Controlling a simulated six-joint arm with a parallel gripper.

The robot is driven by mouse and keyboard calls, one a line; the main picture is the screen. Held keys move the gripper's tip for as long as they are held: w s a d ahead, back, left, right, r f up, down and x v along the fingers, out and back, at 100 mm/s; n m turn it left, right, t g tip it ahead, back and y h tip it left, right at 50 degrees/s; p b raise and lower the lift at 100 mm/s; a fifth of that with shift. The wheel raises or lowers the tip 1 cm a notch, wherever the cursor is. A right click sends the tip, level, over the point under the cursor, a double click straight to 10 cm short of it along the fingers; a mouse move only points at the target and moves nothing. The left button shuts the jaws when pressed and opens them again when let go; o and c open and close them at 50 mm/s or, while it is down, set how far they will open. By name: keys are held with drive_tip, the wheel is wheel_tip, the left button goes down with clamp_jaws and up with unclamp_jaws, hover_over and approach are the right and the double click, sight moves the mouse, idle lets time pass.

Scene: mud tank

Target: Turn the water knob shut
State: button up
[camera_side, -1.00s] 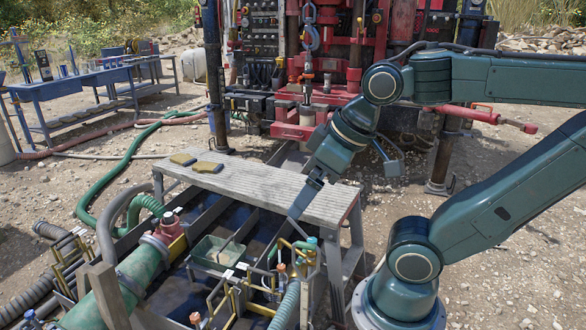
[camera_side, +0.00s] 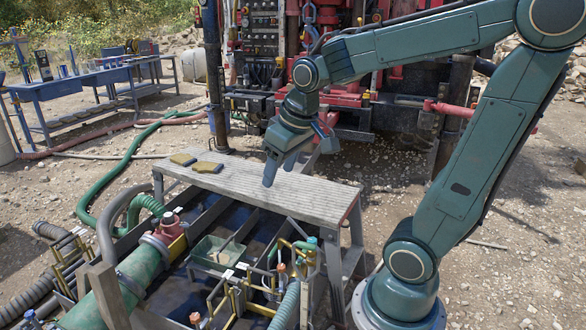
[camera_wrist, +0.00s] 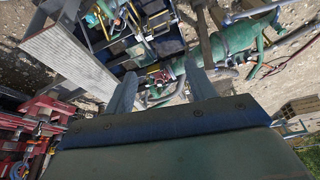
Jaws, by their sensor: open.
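My gripper (camera_side: 270,178) is open and empty, pointing down above the grey ribbed platform (camera_side: 300,194) in the side view. In the wrist view the two fingers of my gripper (camera_wrist: 162,86) stand wide apart with nothing between them. Several valves and fittings sit at the mud tank's front right: a blue-topped fitting (camera_side: 312,242), an orange-topped one (camera_side: 282,268) and another orange-topped one (camera_side: 195,318). I cannot tell which of them is the water knob. My gripper is up and behind these fittings, apart from them.
A thick green pipe (camera_side: 98,302) with a red fitting (camera_side: 168,222) runs along the tank's left. Yellow handles and hoses crowd the front. Two tan pads (camera_side: 184,159) lie on the platform. The red drill rig (camera_side: 345,120) stands behind. A blue bench (camera_side: 85,80) is far left.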

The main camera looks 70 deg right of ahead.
drive_tip(key=w+d+f+m+g, duration=0.1)
drive_tip(key=w+d+f, duration=0.3)
drive_tip(key=d, duration=0.3)
drive_tip(key=m+g+y, duration=0.1)
drive_tip(key=m+g, duration=0.2)
drive_tip(key=m, duration=0.2)
hover_over(312, 239)
wheel_tip(312, 239, down, 23)
drive_tip(key=shift+a, duration=0.1)
drive_tip(key=shift+f, duration=6.85)
drive_tip(key=shift+n, duration=0.3)
drive_tip(key=c, duration=1)
